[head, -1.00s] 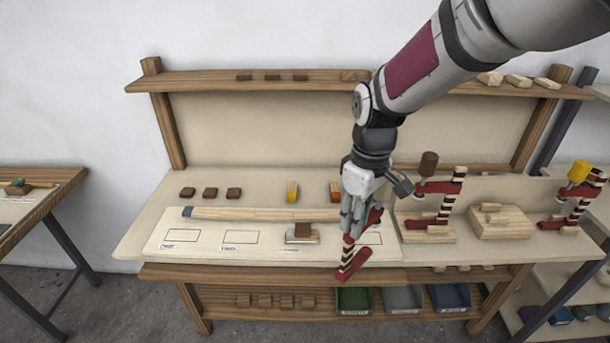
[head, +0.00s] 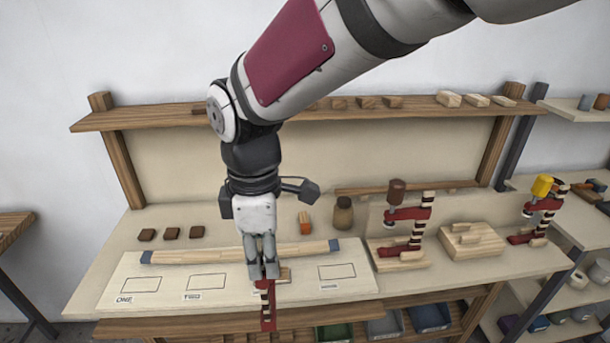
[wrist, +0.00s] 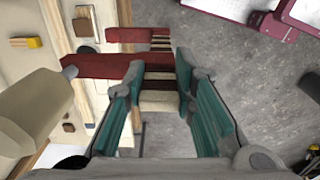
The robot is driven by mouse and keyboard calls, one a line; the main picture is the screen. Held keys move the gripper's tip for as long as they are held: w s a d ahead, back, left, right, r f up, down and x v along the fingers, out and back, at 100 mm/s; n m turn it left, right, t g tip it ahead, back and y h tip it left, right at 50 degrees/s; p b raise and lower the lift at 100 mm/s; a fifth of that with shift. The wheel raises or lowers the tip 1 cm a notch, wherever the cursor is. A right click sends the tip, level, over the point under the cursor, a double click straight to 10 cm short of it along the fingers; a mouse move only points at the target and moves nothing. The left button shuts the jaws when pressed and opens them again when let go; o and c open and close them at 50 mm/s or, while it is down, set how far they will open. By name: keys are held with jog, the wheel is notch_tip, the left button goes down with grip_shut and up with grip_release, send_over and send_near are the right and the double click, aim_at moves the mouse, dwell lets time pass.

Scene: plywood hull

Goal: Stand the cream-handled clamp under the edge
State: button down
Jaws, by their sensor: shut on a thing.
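My gripper (head: 262,268) is shut on the striped bar of a clamp (head: 268,312) at the bench's front edge. In the wrist view the fingers (wrist: 157,85) close on the dark-and-cream bar, and the clamp's red jaw (wrist: 110,66) reaches left from it. Its thick cream handle (wrist: 22,112) fills the left of that view; in the head view my gripper hides it. The clamp hangs roughly upright, its red lower end in front of the bench edge (head: 190,317). I cannot tell whether it touches the edge.
A long batten (head: 215,255) with blue ends lies on the marked board (head: 120,285). A block (head: 285,275) sits just behind my gripper. A brown-handled clamp (head: 412,225) and a yellow-handled clamp (head: 540,210) stand to the right. Bins (head: 385,327) sit below.

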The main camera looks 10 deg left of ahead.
aim_at(271, 309)
notch_tip(271, 309, down, 17)
jog(key=b, duration=0.8)
jog(key=shift+w+a, duration=0.15)
jog(key=shift+w, duration=0.35)
dwell(1.5)
jog(key=shift+w+a+b, duration=0.2)
jog(key=shift+w+a, duration=0.05)
jog(key=shift+w, duration=0.8)
jog(key=shift+w+a+b, duration=0.2)
jog(key=shift+w+a, duration=0.05)
jog(key=shift+w, duration=0.9)
jog(key=shift+w+a+b, duration=0.15)
jog(key=shift+w+a, duration=0.05)
jog(key=shift+w, duration=0.55)
jog(key=shift+w+a+b, duration=0.15)
jog(key=shift+w+b, duration=0.05)
jog(key=shift+w, duration=0.6)
jog(key=shift+w+a+b, duration=0.15)
jog(key=shift+w+a, duration=0.05)
jog(key=shift+w, duration=0.55)
jog(key=c, duration=1.2)
grip_release()
jog(key=shift+c, duration=0.2)
